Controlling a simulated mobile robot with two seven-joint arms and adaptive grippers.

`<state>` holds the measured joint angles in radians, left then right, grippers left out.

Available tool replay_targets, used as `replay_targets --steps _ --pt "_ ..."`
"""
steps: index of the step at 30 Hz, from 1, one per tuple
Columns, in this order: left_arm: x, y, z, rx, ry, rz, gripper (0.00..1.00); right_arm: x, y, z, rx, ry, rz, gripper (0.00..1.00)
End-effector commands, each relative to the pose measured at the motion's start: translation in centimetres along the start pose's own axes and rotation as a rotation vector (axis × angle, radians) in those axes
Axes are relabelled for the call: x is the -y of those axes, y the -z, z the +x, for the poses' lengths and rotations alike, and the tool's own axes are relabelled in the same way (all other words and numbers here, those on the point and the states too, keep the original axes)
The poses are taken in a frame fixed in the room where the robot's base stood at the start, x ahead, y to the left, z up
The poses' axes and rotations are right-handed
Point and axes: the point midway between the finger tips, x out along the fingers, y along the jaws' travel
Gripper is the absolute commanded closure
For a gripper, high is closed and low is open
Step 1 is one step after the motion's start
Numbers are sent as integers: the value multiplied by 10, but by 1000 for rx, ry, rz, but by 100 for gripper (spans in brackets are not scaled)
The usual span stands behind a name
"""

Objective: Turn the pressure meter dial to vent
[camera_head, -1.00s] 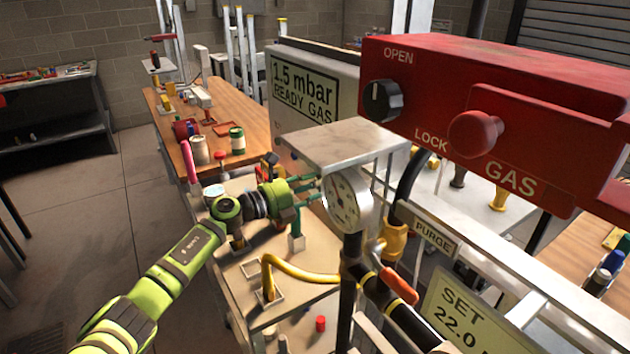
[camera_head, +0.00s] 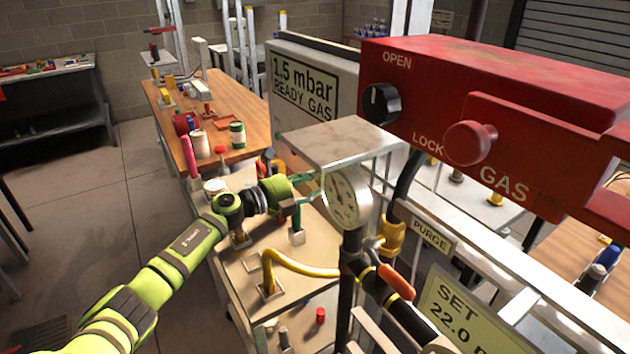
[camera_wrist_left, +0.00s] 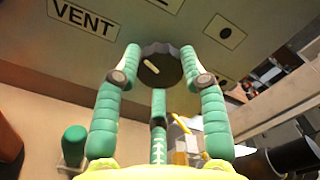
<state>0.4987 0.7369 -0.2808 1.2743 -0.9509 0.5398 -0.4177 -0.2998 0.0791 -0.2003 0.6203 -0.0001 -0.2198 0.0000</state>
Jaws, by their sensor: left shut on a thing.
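The black round dial (camera_wrist_left: 160,66) with a short pale mark shows in the left wrist view, on the underside or face of a grey panel. My left gripper (camera_wrist_left: 160,72) has its green fingers on both sides of the dial, shut on it. A "VENT" label (camera_wrist_left: 84,18) is on the panel, up and left of the dial. The pale mark lies left of the dial's middle, slanting, and not clearly at the label. In the head view, my left gripper (camera_head: 308,188) reaches under a grey metal box top (camera_head: 340,142), beside a round pressure gauge (camera_head: 348,196). The dial is hidden there. My right gripper is not seen.
A red gas box (camera_head: 490,110) with a black knob (camera_head: 382,103) overhangs at the right. A yellow pipe (camera_head: 300,266) and a black pipe with an orange-red handle (camera_head: 397,281) are close below the gripper. Open floor lies left.

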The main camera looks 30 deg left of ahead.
Motion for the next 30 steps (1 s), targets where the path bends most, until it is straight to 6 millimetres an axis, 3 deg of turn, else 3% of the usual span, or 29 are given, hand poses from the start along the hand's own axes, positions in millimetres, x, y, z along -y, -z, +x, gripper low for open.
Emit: replay_targets --steps 1,2,15,30 --pt "2 -3 0 7 3 -2 46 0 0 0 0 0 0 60" --pt "2 -3 0 7 3 -2 34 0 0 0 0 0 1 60" --pt "0 -1 -6 2 -1 0 34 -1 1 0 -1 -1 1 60" --pt "0 0 -93 0 -2 -1 34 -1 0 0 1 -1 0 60"
